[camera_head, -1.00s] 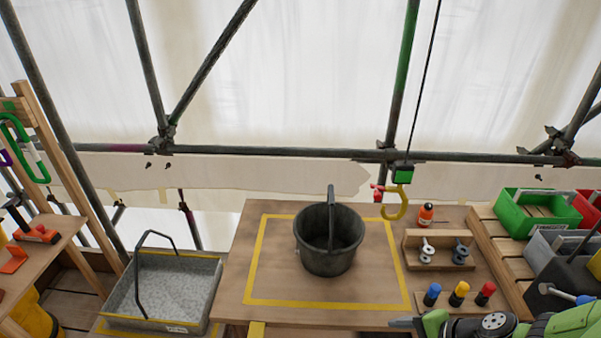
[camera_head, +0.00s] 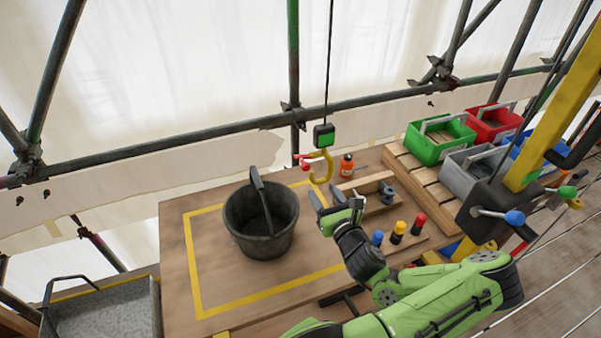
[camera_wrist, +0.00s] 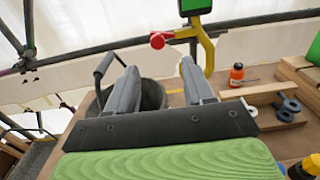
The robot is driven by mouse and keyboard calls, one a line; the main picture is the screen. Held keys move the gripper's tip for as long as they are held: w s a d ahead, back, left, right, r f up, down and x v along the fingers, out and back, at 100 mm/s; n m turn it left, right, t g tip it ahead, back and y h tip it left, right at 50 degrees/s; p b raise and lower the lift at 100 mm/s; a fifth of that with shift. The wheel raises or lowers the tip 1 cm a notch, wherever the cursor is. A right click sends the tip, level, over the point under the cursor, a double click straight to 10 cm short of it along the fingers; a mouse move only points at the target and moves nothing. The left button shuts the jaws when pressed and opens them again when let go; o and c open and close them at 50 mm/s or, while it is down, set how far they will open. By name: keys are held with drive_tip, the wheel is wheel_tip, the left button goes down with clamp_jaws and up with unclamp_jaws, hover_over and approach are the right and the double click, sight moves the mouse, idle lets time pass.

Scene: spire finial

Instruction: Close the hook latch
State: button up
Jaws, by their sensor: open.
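A yellow hook (camera_head: 322,168) hangs from a green and black block (camera_head: 324,134) on a dark cable above the table. A red-tipped latch part (camera_head: 303,161) sticks out at the hook's left; whether it spans the hook's mouth is too small to tell. In the wrist view the hook (camera_wrist: 207,48) is beyond my fingers, with its red knob (camera_wrist: 157,41) at the left. My gripper (camera_head: 335,200) is open and empty, below and slightly right of the hook, apart from it. In the wrist view my gripper (camera_wrist: 158,82) shows both grey fingers spread.
A black bucket (camera_head: 260,222) stands inside a yellow outline on the wooden table (camera_head: 175,255). An orange bottle (camera_head: 347,166), a wooden rack and coloured pegs (camera_head: 398,232) are at the right. Green (camera_head: 440,140), red and grey bins stand further right. Scaffold tubes run behind.

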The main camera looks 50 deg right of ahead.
sight(307, 168)
drive_tip(key=p+x, duration=0.1)
drive_tip(key=x, duration=1)
drive_tip(key=shift+w+r, duration=0.2)
drive_tip(key=shift+w, duration=0.15)
drive_tip(key=shift+w+d, duration=0.15)
drive_tip(key=shift+w, duration=0.2)
drive_tip(key=shift+f, duration=0.1)
clamp_jaws()
